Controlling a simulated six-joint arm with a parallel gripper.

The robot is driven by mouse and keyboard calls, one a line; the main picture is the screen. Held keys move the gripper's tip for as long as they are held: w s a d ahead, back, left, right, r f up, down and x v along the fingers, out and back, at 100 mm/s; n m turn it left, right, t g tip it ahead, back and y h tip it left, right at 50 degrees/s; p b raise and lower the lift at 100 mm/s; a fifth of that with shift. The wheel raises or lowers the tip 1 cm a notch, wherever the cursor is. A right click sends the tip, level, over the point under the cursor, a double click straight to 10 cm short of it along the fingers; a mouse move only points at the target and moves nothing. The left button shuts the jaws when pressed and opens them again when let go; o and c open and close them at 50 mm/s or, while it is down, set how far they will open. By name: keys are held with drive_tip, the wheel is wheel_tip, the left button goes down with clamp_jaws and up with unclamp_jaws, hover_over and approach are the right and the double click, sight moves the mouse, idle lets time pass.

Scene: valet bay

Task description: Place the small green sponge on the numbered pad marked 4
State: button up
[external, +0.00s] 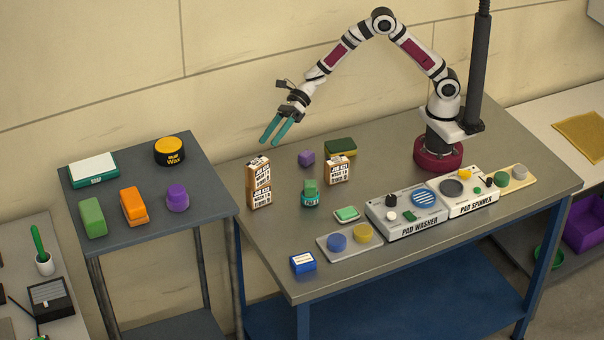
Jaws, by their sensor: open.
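My gripper (268,140) has teal fingers, held apart and empty, in the air above the back left part of the steel table. A small green block (310,186), perhaps the small green sponge, sits on a teal tin (310,200) below and right of my gripper. A larger green block (92,217) stands on the left side table. A green and yellow sponge-like block (341,147) lies at the back of the steel table. A blue disc (336,242) and a yellow disc (362,232) lie on a grey plate; I can read no number 4 on any pad.
Two stacked printed boxes (259,183) stand below my gripper; another stack (337,169) is to the right. The pad washer (406,212) and pad spinner (472,194) line the front.

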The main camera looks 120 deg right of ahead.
drive_tip(key=s+d+r+m+g+h, duration=0.25)
drive_tip(key=s+r+m+h, duration=0.65)
drive_tip(key=m, duration=1)
drive_tip(key=s+a+f+m+g+y, duration=0.1)
drive_tip(key=s+a+m, duration=0.4)
drive_tip(key=s, duration=0.6)
drive_tip(key=s+a+f+m+g+y, duration=0.1)
drive_tip(key=s+a+m+g+y, duration=0.2)
drive_tip(key=s+m, duration=0.6)
drive_tip(key=s+a+f+m+g+y, duration=0.1)
drive_tip(key=s+a+m+g, duration=0.3)
drive_tip(key=s, duration=0.9)
drive_tip(key=a+m+y, duration=0.1)
drive_tip(key=a+m, duration=0.2)
drive_tip(key=shift+a+f+g, duration=0.2)
drive_tip(key=shift+f+g, duration=0.05)
drive_tip(key=shift+g, duration=0.1)
